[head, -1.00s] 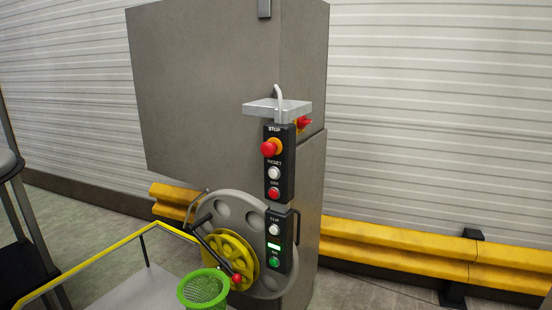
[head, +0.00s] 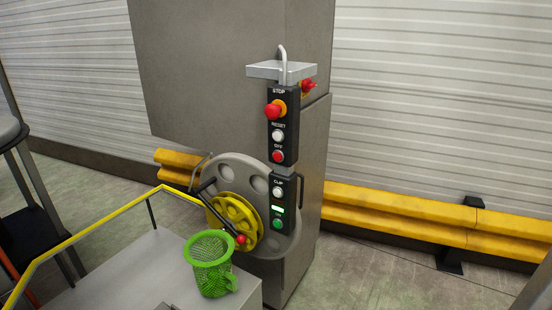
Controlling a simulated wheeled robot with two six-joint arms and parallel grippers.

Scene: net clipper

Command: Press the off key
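The control panel (head: 292,148) is a black upright box on the front of the grey machine. Its off key (head: 278,156) is a small red round button under the label OFF. Above it are the white reset button (head: 278,135) and the large red stop knob (head: 274,110) on a yellow base. Below, on a second black box, are a white clip button (head: 277,192), a lit green display and a green button (head: 277,224). Neither of my grippers shows in the head view.
A grey wheel with a yellow hub (head: 230,218) and red-knobbed crank is left of the lower box. A green mesh basket (head: 209,265) stands on a grey surface with a yellow rail (head: 95,229). A yellow barrier (head: 420,231) runs along the wall. Floor at right is clear.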

